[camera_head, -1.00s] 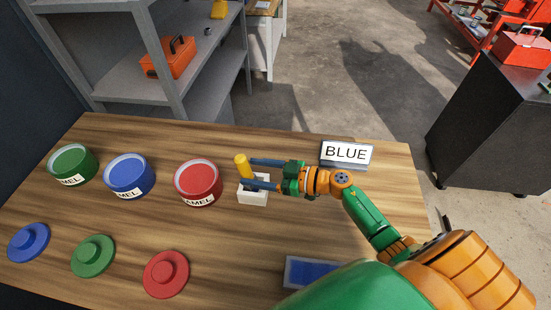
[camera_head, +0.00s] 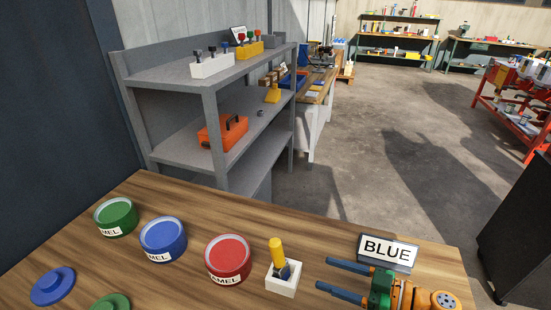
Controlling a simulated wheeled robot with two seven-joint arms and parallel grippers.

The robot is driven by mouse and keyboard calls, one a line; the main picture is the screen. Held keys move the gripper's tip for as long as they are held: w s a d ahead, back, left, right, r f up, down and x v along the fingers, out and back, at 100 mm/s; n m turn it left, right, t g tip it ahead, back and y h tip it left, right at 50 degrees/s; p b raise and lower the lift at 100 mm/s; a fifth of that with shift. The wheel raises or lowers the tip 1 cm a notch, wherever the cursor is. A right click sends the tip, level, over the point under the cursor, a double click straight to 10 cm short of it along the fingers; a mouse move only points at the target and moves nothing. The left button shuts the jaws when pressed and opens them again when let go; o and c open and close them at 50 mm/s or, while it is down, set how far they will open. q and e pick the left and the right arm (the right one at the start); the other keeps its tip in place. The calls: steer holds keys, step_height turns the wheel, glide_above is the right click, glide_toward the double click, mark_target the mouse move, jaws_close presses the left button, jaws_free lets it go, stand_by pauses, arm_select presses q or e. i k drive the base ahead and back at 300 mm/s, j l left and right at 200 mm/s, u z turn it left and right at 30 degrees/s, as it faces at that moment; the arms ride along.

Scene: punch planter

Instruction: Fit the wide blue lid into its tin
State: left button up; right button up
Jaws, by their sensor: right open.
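The wide blue lid (camera_head: 53,286) lies flat on the table at the lower left, with a raised knob on top. The blue tin (camera_head: 163,240) stands open in the row of tins, between the green tin (camera_head: 116,218) and the red tin (camera_head: 229,260). My right gripper (camera_head: 324,273) is open and empty, its fingers pointing left beside a white holder (camera_head: 283,285) with a yellow-handled tool (camera_head: 276,252) upright in it. The fingers are apart from the tool. My left gripper is out of view.
A green lid (camera_head: 110,303) is cut off by the bottom edge. A BLUE sign (camera_head: 387,252) stands at the table's back right. A grey shelf (camera_head: 215,105) with an orange toolbox (camera_head: 222,133) stands behind the table. Bare wood lies between the lids and tins.

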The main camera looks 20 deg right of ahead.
mark_target(164, 239)
steer(key=k+j, duration=1.2)
steer(key=k, duration=0.05)
